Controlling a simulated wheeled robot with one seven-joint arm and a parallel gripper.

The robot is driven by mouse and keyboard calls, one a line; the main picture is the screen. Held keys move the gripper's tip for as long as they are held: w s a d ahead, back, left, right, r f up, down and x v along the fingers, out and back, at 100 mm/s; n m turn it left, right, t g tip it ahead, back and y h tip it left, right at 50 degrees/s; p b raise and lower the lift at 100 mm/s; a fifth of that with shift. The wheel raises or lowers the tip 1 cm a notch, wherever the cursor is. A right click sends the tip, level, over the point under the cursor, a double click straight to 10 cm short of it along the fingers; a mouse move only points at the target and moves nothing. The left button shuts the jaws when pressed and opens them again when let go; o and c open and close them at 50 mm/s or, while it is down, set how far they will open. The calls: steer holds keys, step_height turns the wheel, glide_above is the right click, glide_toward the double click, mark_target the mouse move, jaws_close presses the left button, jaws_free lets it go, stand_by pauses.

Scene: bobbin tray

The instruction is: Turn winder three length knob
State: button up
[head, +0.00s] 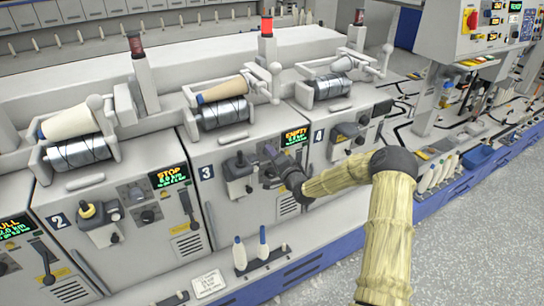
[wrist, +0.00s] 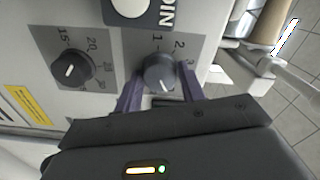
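Winder three (head: 225,205) is the grey panel marked 3 in the head view. My gripper (head: 268,160) is at its upper right part, below its display (head: 294,136) reading EMPTY. In the wrist view a round grey knob (wrist: 160,72) with a scale showing 1, 2 and 3 sits between my two purple fingertips (wrist: 161,80). The fingers are apart, one on each side of it, and I see no clear contact. A second knob (wrist: 72,68), with a scale showing 15 and 20, is to the left, clear of the fingers. The knobs' names are not readable.
Winder two (head: 140,220) is to the left, and winder four (head: 350,135) is to the right behind my arm. A lit red lamp (head: 267,27) stands above winder three. Open floor (head: 470,240) lies at right.

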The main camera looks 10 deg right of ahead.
steer(key=o, duration=0.3)
steer(key=shift+s, duration=0.1)
steer(key=b+v, duration=0.1)
steer(key=v, duration=1.6)
steer(key=shift+s, duration=0.1)
